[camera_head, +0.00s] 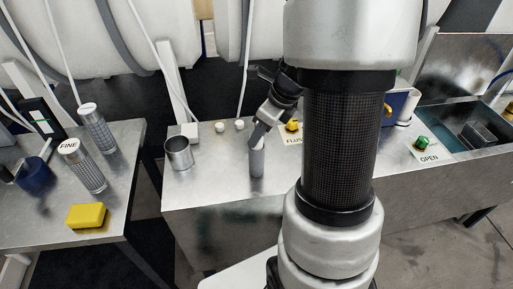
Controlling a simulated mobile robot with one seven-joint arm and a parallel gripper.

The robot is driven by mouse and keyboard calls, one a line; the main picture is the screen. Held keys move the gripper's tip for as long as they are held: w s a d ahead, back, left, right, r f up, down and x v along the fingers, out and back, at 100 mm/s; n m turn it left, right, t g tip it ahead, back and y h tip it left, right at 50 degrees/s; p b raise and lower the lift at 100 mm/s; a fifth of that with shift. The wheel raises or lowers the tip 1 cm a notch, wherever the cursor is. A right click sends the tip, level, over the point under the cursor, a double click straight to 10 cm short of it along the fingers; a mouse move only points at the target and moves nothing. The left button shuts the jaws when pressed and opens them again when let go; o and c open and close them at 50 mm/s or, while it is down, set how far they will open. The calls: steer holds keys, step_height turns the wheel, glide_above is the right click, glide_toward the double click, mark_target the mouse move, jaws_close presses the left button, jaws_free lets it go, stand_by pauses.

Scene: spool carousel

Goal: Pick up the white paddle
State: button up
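My gripper (258,138) is left of my arm's dark column and points down over the front middle of the long metal bench. The gap between the fingers does not show clearly. My arm hides part of the bench to the right.
An open metal cup (178,153) stands left on the long bench (215,185). Small white knobs (220,127) and a yellow button (292,126) sit behind. A green button (422,142) marked OPEN is right. The left table (40,215) holds a yellow block (87,216) and mesh cylinders (82,165).

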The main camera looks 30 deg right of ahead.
jaws_close()
